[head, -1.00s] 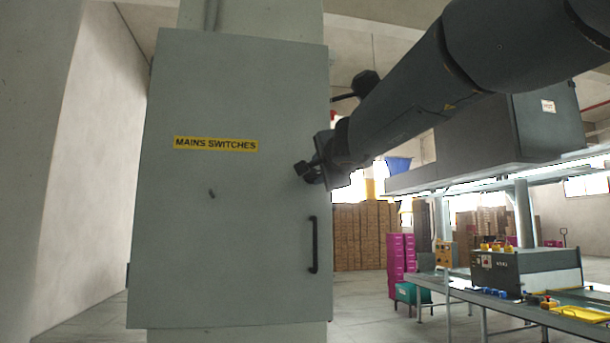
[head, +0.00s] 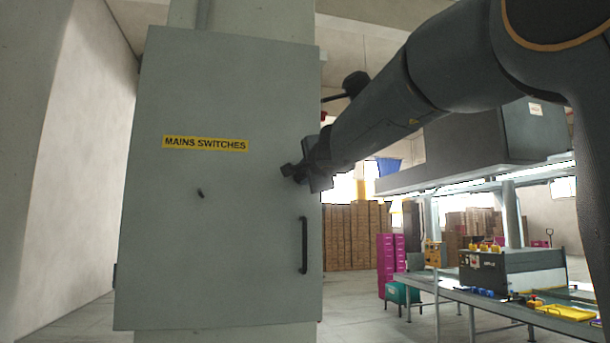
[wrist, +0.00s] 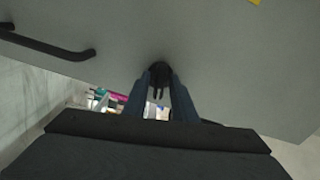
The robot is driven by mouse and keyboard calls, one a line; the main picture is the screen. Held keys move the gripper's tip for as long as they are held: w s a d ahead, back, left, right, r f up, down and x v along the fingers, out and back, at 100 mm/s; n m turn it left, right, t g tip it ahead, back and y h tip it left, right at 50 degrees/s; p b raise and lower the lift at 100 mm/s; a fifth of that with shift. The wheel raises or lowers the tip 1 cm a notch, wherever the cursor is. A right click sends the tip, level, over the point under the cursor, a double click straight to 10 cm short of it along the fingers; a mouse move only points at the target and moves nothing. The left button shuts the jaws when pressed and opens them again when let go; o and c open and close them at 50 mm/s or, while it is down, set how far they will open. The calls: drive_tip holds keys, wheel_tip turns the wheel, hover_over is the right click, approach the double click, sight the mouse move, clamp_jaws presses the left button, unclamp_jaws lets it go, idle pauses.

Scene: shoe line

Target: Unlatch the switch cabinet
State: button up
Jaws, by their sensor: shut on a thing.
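The switch cabinet (head: 225,250) is a tall grey box with its door shut flat. It carries a yellow "MAINS SWITCHES" label (head: 205,143). A black bar handle (head: 303,245) is at the lower right of the door; it also shows at the upper left in the wrist view (wrist: 50,46). My gripper (head: 292,172) is at the door's right side, above the handle. In the wrist view its two fingers (wrist: 159,88) are shut on a small dark latch knob (wrist: 159,70) on the door face. In the head view my gripper hides this knob.
A pale wall (head: 75,170) stands to the left. To the right are a workbench (head: 450,290) with equipment, magenta crates (head: 390,263) and stacked brown boxes (head: 350,235). Open floor lies between.

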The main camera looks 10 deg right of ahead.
drive_tip(key=shift+m, duration=1.2)
drive_tip(key=o, duration=0.7)
drive_tip(key=shift+o, duration=0.2)
drive_tip(key=s, duration=0.8)
drive_tip(key=shift+w, duration=0.1)
